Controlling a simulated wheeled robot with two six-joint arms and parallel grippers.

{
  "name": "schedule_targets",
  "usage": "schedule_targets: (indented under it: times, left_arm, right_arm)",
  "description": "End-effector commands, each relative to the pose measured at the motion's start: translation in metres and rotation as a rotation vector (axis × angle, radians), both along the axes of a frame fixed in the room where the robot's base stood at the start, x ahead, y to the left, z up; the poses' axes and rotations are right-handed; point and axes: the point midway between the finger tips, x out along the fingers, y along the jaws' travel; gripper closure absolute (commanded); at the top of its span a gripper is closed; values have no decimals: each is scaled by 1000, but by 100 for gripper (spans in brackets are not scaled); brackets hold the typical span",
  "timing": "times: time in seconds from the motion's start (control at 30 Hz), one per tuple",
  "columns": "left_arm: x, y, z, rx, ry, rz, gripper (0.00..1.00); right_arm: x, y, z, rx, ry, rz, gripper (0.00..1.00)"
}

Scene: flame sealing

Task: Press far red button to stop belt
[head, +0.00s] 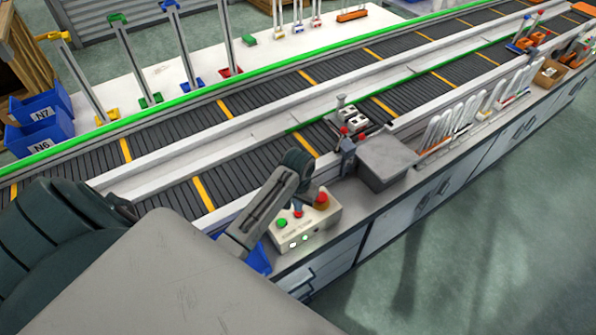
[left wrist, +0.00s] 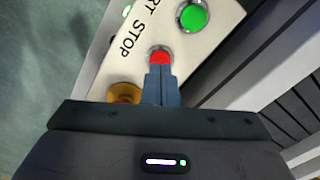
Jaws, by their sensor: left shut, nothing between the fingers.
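A pale control box (head: 309,224) stands on the bench edge beside the conveyor belt (head: 240,172). It carries a green button (head: 282,223), a small red button (head: 297,212) and a red knob on a yellow base (head: 321,200). In the left wrist view, the red button (left wrist: 160,57) lies right at the tips of my left gripper (left wrist: 160,69), which is shut and empty. The fingertips overlap its near edge; I cannot tell whether they touch it. The green button (left wrist: 193,16) is beyond, and the yellow base (left wrist: 124,92) is partly hidden by my gripper. My right gripper is not in view.
A grey box (head: 386,160) and a small device with red knobs (head: 346,145) stand behind the control box. A blue bin (head: 257,262) is partly hidden by my left arm. Open floor (head: 470,230) lies to the right.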

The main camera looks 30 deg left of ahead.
Motion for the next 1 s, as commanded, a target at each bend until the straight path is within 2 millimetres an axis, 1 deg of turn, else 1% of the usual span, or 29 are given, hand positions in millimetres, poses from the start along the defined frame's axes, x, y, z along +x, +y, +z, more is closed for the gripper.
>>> schedule_targets:
  times: [1.0]
  left_arm:
    - [0,0,-16,0,1,0,100]
  right_arm:
    - [0,-3,-5,-3,0,1,64]
